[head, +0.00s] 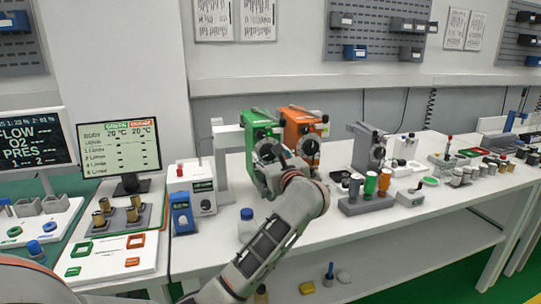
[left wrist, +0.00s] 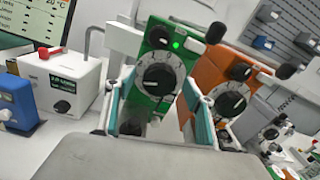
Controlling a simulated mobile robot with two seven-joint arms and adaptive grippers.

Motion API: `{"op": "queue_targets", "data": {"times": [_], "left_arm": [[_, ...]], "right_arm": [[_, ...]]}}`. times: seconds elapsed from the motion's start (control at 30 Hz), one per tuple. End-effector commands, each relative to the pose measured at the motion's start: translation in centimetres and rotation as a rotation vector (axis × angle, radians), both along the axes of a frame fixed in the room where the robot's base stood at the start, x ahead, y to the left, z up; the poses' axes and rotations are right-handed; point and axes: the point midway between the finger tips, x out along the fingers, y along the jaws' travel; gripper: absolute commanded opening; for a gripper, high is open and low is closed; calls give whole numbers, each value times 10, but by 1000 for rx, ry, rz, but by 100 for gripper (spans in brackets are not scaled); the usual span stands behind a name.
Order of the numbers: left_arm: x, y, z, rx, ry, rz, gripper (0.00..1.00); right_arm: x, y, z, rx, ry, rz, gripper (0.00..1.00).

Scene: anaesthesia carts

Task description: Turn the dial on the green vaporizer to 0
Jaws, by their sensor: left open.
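The green vaporizer (head: 258,129) stands on the white bench beside an orange vaporizer (head: 301,124). In the left wrist view the green vaporizer (left wrist: 182,64) fills the middle, a green light lit above its black dial (left wrist: 159,79). Contact cannot be told. My right gripper is not in view.
A blue-capped bottle (head: 247,224) is near my left arm.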

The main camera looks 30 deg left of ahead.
Motion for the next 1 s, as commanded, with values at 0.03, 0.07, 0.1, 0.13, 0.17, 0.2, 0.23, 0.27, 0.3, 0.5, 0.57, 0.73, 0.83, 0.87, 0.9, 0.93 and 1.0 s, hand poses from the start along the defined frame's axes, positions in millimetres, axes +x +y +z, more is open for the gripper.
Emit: {"op": "queue_targets", "data": {"times": [0.03,0.07,0.1,0.13,0.17,0.2,0.23,0.27,0.3,0.5,0.57,0.73,0.83,0.87,0.9,0.93,1.0], "left_arm": [[1,1,0,1,-1,0,54],[1,2,0,1,-1,0,54],[2,2,0,1,-1,0,54],[2,2,0,1,-1,0,54],[2,2,0,1,-1,0,54],[2,2,0,1,-1,0,54],[2,2,0,1,-1,0,54],[2,2,0,1,-1,0,54],[2,2,0,1,-1,0,51],[1,2,0,0,0,0,15],[1,2,0,0,0,0,15],[1,2,0,8,10,1,15],[1,2,1,24,30,2,15],[1,2,1,32,39,3,15],[1,2,2,43,52,4,15],[1,2,2,53,64,4,15],[2,1,3,80,96,6,15]], "right_arm": [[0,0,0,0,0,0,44],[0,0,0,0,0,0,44],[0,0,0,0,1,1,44],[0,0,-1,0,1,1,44],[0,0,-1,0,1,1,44],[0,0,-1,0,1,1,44],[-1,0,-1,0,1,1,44],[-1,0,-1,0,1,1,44],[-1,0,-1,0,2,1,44],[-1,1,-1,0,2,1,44],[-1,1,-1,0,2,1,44],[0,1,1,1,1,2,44],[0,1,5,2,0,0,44],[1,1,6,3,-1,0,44],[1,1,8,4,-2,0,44],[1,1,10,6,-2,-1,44],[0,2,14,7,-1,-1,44]]}}
